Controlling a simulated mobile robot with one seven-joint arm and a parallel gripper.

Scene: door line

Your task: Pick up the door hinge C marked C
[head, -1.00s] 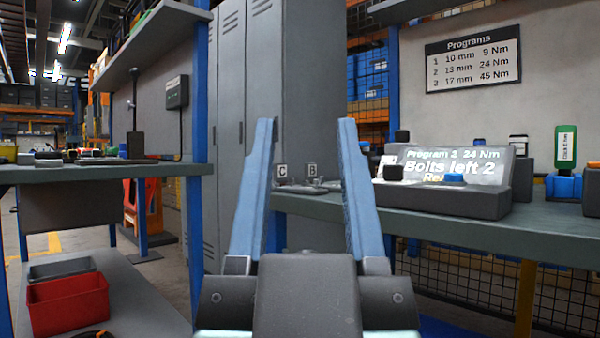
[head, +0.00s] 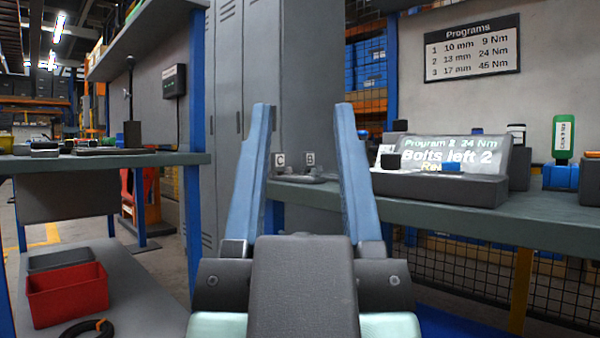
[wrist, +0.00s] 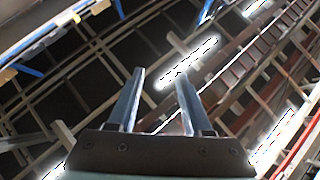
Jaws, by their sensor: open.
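A small tag marked C (head: 279,160) stands at the left end of the right-hand bench, seen between my fingers in the head view. Small dark metal parts lie at its foot; the door hinge C is too small there to make out clearly. A tag marked B (head: 310,159) stands just right of it. My gripper (head: 302,108) is open and empty, its two blue fingers pointing up and away in front of the bench. In the wrist view my gripper (wrist: 158,75) is also empty, facing the ceiling beams and lamps.
Grey lockers (head: 245,80) stand behind. Floor shows between the benches.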

